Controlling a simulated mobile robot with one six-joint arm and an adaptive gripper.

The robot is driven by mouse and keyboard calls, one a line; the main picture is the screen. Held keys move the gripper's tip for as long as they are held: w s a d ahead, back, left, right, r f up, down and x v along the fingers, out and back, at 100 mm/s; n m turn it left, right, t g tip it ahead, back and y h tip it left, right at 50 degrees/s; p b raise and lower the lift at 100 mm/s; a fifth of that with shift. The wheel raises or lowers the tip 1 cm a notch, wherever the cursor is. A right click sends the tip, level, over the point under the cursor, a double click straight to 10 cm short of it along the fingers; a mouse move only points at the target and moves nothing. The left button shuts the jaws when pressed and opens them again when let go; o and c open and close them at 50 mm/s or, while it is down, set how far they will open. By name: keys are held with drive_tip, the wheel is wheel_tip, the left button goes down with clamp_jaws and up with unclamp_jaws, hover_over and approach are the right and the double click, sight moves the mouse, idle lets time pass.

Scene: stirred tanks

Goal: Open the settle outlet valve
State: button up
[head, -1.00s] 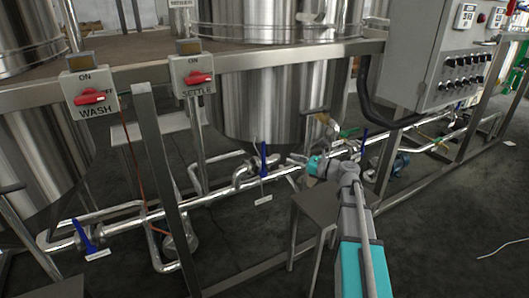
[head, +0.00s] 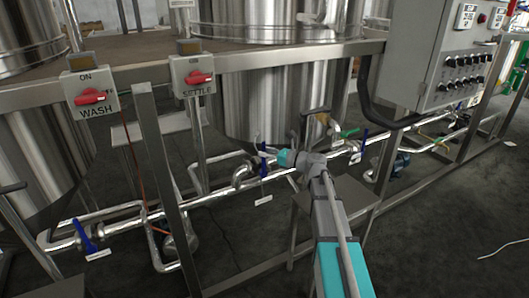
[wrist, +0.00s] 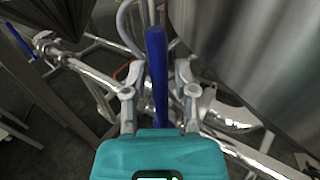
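A blue lever handle (head: 263,160) stands upright on the pipe under the middle steel tank (head: 265,95), behind the SETTLE switch box. A small white tag (head: 264,200) hangs below it; its text is too small to read. My gripper (head: 271,158) is at this handle, reaching in from the right. In the wrist view the blue handle (wrist: 157,75) runs lengthwise between the two fingers of my gripper (wrist: 159,78). The fingers are open, with a gap visible on both sides of the handle.
A red-knobbed SETTLE box (head: 193,80) and WASH box (head: 91,93) are on the frame. Other blue levers stand at lower left (head: 84,236) and right (head: 361,145). A steel post (head: 165,190) and a small grey stand (head: 340,200) are nearby. A control cabinet (head: 435,55) is at right.

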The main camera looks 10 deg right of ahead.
drive_tip(key=shift+w+a, duration=0.3)
drive_tip(key=shift+a, duration=0.1)
drive_tip(key=shift+c, duration=0.3)
